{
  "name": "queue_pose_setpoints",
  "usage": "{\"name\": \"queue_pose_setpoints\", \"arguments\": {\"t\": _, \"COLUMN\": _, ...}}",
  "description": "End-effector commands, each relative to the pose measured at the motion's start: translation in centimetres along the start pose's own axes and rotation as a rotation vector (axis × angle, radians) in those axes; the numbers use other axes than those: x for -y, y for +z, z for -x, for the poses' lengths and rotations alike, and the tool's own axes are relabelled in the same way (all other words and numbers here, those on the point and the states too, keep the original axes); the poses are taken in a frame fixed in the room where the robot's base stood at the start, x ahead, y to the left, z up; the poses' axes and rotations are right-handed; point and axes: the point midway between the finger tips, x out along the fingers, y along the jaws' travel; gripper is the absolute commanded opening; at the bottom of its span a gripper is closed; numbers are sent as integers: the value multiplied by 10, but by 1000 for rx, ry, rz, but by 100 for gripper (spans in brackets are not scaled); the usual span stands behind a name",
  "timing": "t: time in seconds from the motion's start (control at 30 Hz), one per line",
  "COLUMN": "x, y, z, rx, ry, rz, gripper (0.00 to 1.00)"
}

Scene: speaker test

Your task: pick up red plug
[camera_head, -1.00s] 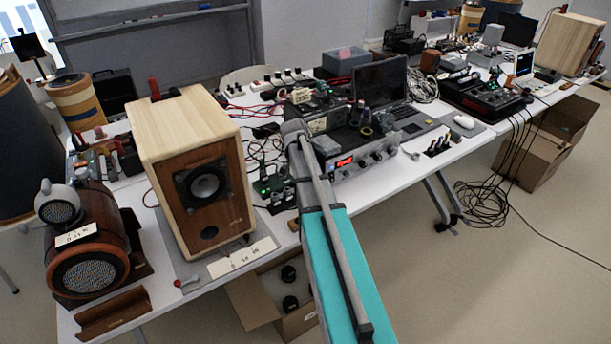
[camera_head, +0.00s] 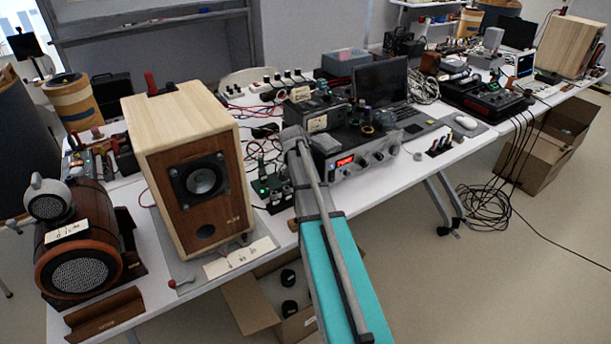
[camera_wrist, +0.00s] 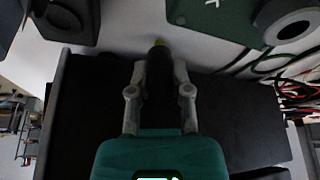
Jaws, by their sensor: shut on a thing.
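In the wrist view my gripper (camera_wrist: 159,72) is shut on a dark, upright-looking cylindrical thing (camera_wrist: 160,85) with a yellow-green tip. Its colour is too dark to tell whether it is the red plug. In the head view my arm reaches over the table's front edge, and the gripper's fingers are hidden there. A small red-ended piece (camera_head: 173,284) lies on the table in front of the wooden speaker (camera_head: 160,140). I cannot tell whether this piece is the plug.
A silver amplifier (camera_head: 362,158) with a red display and a laptop (camera_head: 382,82) stand beyond my arm. A round brown speaker (camera_head: 75,240) is at the left. An open box (camera_head: 250,308) with black items is under the table. Cables (camera_head: 485,205) pile on the floor at the right.

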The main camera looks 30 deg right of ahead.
Motion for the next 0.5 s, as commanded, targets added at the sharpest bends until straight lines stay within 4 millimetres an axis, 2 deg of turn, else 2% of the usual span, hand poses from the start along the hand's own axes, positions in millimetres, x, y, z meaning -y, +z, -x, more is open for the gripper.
{"name": "queue_pose_setpoints", "arguments": {"t": 0.47, "x": 0, "y": 2, "z": -4, "rx": 0, "ry": 0, "rz": 0, "gripper": 0}}
{"name": "queue_pose_setpoints", "arguments": {"t": 0.5, "x": 0, "y": 1, "z": -3, "rx": 0, "ry": 0, "rz": 0, "gripper": 34}}
